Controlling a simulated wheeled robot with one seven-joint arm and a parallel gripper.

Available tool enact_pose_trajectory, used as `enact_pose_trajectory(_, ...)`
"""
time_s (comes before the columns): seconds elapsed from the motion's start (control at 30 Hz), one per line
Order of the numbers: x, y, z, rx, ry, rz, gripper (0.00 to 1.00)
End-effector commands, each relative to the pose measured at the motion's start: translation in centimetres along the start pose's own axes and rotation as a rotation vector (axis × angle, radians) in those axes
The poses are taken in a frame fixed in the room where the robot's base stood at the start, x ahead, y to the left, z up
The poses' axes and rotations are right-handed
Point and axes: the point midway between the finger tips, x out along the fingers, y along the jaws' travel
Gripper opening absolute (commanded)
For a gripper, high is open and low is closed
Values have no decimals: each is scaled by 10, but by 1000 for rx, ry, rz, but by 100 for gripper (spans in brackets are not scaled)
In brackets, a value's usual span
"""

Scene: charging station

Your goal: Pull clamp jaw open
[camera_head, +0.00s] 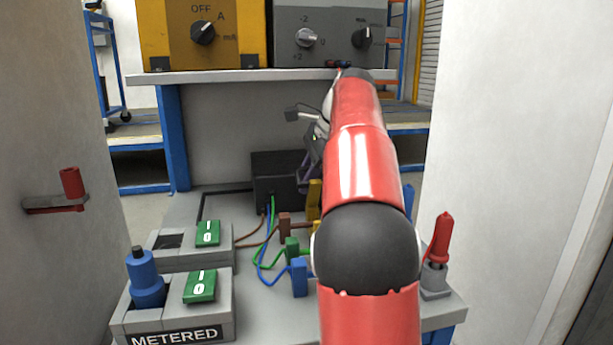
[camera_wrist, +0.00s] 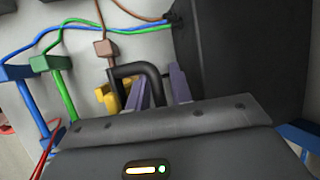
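Small coloured clamps stand at the wire ends: a brown one (camera_head: 285,224), a green one (camera_head: 292,247), a blue one (camera_head: 300,277) and a yellow one (camera_head: 313,195). In the wrist view, the brown clamp (camera_wrist: 105,49) and a yellow part (camera_wrist: 109,98) are beside a black hooked bar (camera_wrist: 130,70). My gripper (camera_wrist: 163,82) shows two purple-grey fingers, standing apart with one leg of the bar between them. I cannot tell whether they touch it. Its lower part hides the base of the bar. In the head view, my red arm hides most of the gripper.
A black box (camera_head: 276,180) stands close to my gripper and fills the right of the wrist view (camera_wrist: 235,50). Thin wires run from it to the clamps. Green switches (camera_head: 207,233), a blue plug (camera_head: 145,277) and a red plug (camera_head: 442,238) stand around. A shelf (camera_head: 230,77) overhangs behind.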

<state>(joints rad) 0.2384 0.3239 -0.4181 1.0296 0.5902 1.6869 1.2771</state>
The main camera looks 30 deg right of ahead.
Motion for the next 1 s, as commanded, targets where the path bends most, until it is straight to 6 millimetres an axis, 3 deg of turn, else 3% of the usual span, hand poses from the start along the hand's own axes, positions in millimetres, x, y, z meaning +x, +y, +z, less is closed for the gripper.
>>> enact_pose_trajectory(0.4,-5,-1,0,-2,1,-6,32)
enact_pose_trajectory(0.8,-61,-1,-1,0,2,-7,32)
enact_pose_trajectory(1.0,-76,-1,0,-1,0,-5,32)
